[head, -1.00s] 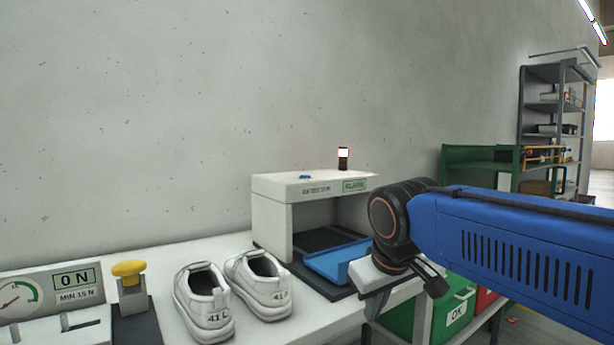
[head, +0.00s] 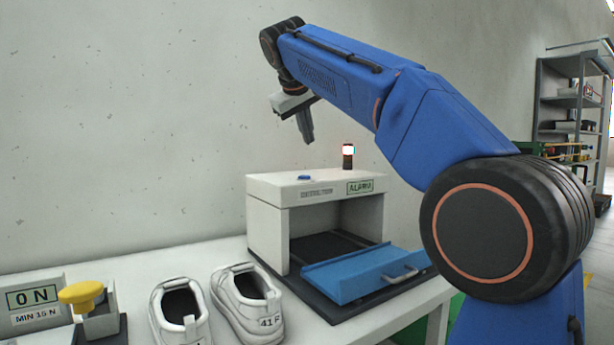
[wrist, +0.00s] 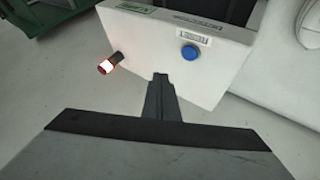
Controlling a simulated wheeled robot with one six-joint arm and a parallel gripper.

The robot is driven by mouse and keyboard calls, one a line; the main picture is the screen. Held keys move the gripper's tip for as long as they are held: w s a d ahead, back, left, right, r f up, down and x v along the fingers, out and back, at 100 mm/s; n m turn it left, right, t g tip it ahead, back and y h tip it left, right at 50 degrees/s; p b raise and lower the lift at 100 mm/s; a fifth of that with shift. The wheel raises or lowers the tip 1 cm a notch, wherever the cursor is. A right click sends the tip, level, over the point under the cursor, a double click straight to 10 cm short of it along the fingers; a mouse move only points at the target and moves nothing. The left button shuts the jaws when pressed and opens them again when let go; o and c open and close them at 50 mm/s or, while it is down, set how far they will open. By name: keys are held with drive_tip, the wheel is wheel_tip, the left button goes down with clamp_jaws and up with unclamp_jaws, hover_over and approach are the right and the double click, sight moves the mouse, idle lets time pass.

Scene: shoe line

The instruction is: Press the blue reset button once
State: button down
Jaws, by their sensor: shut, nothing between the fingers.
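The blue reset button (head: 305,177) sits on top of the white detector box (head: 268,205), near its left front. It also shows in the wrist view (wrist: 190,52) as a round blue knob beside a small label. My gripper (head: 309,141) is shut and empty, pointing down above the box top, apart from the button. In the wrist view the shut fingertips (wrist: 160,76) are left of the button and lower in the picture. The green label on the box front reads ALARM, and a signal lamp (head: 348,157) with a lit red-and-white top stands at the back right of the box top.
A blue tray (head: 350,280) with a handle slopes out of the box opening. White shoes (head: 247,300) stand on the white bench left of it. Shelving (head: 570,100) stands at the right.

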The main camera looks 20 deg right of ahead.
sight(303, 177)
drive_tip(key=shift+w+a+r, duration=0.15)
drive_tip(key=shift+w+r, duration=0.3)
drive_tip(key=shift+w, duration=0.15)
drive_tip(key=shift+w+a+r, duration=0.15)
drive_tip(key=shift+w+r, duration=0.25)
drive_tip(key=shift+w, duration=0.2)
drive_tip(key=shift+f, duration=0.15)
drive_tip(key=shift+f, duration=4.3)
drive_tip(key=shift+f, duration=0.9)
drive_tip(key=shift+r, duration=0.95)
drive_tip(key=shift+r, duration=0.1)
drive_tip(key=shift+r, duration=2.4)
